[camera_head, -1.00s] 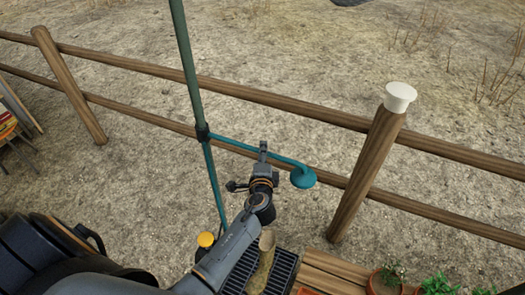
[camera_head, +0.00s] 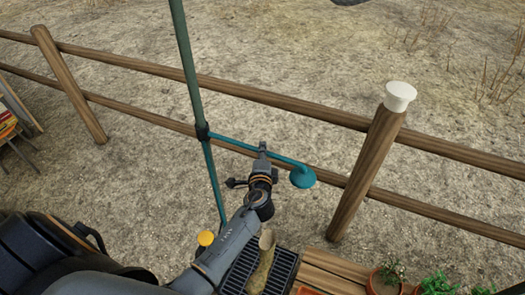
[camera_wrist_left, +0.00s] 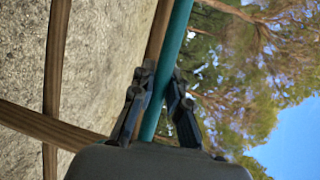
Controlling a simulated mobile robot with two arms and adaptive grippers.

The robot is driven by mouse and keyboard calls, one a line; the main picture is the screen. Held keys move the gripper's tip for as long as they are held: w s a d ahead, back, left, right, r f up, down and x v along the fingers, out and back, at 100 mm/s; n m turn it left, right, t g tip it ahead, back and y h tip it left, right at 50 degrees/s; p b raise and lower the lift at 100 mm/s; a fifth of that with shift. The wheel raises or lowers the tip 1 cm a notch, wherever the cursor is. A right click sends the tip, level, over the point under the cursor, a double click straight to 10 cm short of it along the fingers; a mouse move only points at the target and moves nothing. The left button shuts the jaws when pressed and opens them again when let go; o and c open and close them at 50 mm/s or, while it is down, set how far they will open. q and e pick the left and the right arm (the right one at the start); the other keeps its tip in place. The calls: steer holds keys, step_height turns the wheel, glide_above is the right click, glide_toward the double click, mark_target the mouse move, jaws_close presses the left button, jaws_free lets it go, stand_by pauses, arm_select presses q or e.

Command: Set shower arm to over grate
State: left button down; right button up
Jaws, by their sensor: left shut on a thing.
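The teal shower arm (camera_head: 233,142) sticks out to the right from a collar on a green upright pole (camera_head: 188,65) and ends in a round shower head (camera_head: 302,177). My left gripper (camera_head: 263,149) is on the arm, about midway between pole and head. In the left wrist view the teal tube (camera_wrist_left: 168,60) runs between the two fingers (camera_wrist_left: 160,98), which are shut on it. The dark grate (camera_head: 285,268) lies on the ground at the bottom, partly hidden by my left arm and a tan object (camera_head: 265,262) on it. My right gripper is out of view.
A wooden rail fence (camera_head: 270,100) runs behind the pole. A fence post (camera_head: 366,172) with a white cup-like item (camera_head: 399,96) on top stands at right. A yellow knob (camera_head: 205,238) and potted plants (camera_head: 387,278) are near the bottom.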

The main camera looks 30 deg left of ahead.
arm_select(q)
steer(key=s+a+m+t+h, duration=0.1)
steer(key=s+a+m+h, duration=0.2)
steer(key=s+m+h, duration=0.3)
steer(key=shift+s+m+h+p, duration=0.35)
steer(key=shift+s+h, duration=1.45)
steer(key=shift+s, duration=1.55)
steer(key=shift+a, duration=0.1)
steer(key=c, duration=1.3)
jaws_free()
steer(key=v, duration=1.2)
steer(key=shift+f, duration=0.2)
